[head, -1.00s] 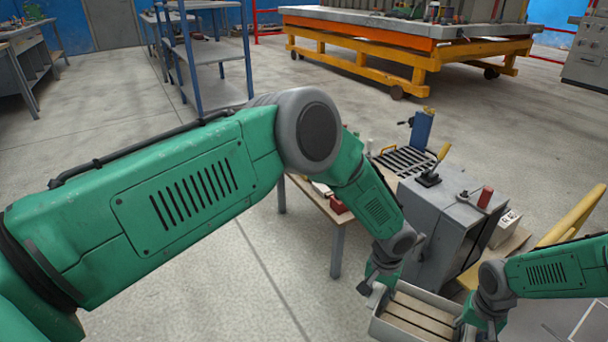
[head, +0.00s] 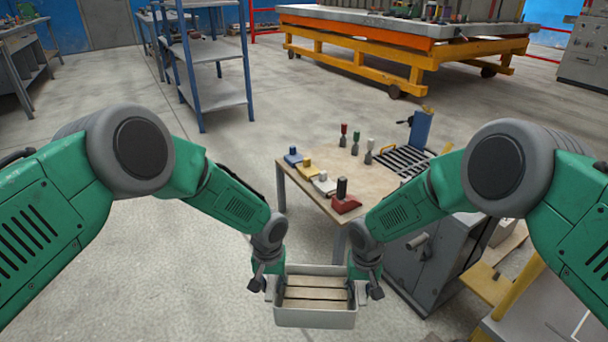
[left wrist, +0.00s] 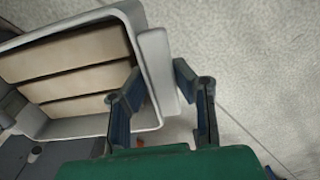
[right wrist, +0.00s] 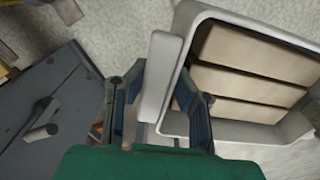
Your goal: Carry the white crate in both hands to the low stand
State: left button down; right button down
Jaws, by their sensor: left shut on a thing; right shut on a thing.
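The white crate (head: 315,318) hangs level between my two arms at the bottom of the head view, with slatted tan boards (head: 314,293) inside. My left gripper (head: 265,284) is shut on its left side; in the left wrist view the fingers (left wrist: 165,105) straddle the crate's raised end flange (left wrist: 158,75). My right gripper (head: 366,288) is shut on the right side; in the right wrist view the fingers (right wrist: 155,105) straddle the opposite flange (right wrist: 158,75). I cannot make out the low stand with certainty.
A wooden-topped table (head: 310,185) with several small tools stands just beyond the crate. A grey cabinet (head: 425,265) is close to its right, with a yellow frame (head: 520,290) further right. Blue shelving (head: 212,75) stands behind. The floor at left is open.

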aim_at(336, 165)
jog(key=i+j+u, duration=0.1)
jog(key=u, duration=0.6)
jog(key=i+j, duration=0.1)
jog(key=i, duration=3.25)
jog(key=i+l+z, duration=0.1)
jog(key=z, duration=2.4)
